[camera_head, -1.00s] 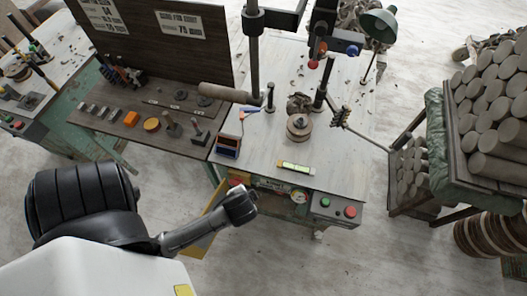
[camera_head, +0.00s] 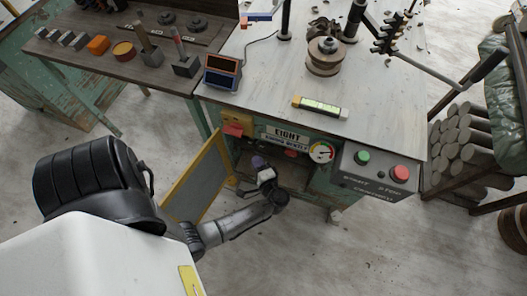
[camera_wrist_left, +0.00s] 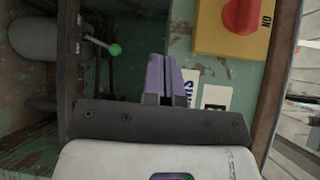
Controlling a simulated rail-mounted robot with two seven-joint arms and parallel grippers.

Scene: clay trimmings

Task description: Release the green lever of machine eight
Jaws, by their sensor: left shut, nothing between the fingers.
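Machine eight's bench (camera_head: 300,85) has a sign reading EIGHT (camera_head: 287,134) on its green front. Below the sign is an open compartment (camera_head: 290,172) with its yellow-edged door (camera_head: 198,180) swung out to the left. My left gripper (camera_head: 258,162) is at this opening, with its purple fingers shut and empty. In the left wrist view, the green lever (camera_wrist_left: 114,49) is a thin rod with a green ball, sticking out from a grey cylinder (camera_wrist_left: 40,40). It lies left of my fingers (camera_wrist_left: 163,62), apart from them. The lever cannot be made out in the head view. My right gripper is not in view.
A yellow box with a red knob (camera_wrist_left: 240,20) is close right of the fingers in the wrist view. A gauge (camera_head: 321,152) and a control box with green and red buttons (camera_head: 376,170) are on the bench front. A level (camera_head: 320,107) lies on top.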

